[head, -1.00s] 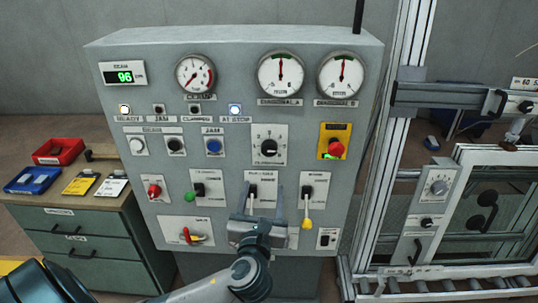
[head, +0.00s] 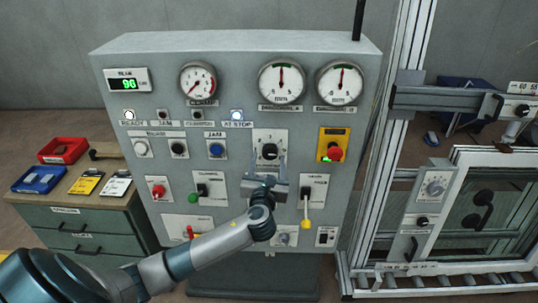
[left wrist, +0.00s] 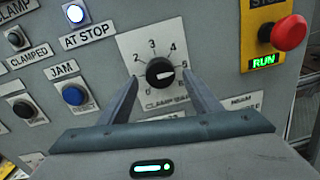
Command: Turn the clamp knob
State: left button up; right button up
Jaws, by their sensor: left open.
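The clamp knob (head: 269,151) is a round black dial with a white pointer on a pale plate at the panel's middle. In the left wrist view the knob (left wrist: 160,73) sits among numbers on its plate, and its pointer is toward the right, near 5. My left gripper (head: 267,163) is in front of the panel just below the knob. In the left wrist view its two fingers (left wrist: 162,82) are apart, one on each side below the knob, with nothing between them. I cannot tell whether they touch the panel. My right gripper is not in view.
A red stop button (head: 335,153) on a yellow plate is right of the knob, with RUN lit green. A blue JAM button (head: 215,150) is to the left. Levers (head: 305,212) are below. A metal frame (head: 385,150) stands at right, and a drawer cabinet (head: 84,221) at left.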

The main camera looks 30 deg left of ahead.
pick_arm(q)
jog(key=shift+x, duration=0.9)
jog(key=c, duration=1)
jog(key=shift+c, duration=0.2)
jog(key=shift+d+f+n, duration=0.1)
jog(key=shift+n, duration=0.2)
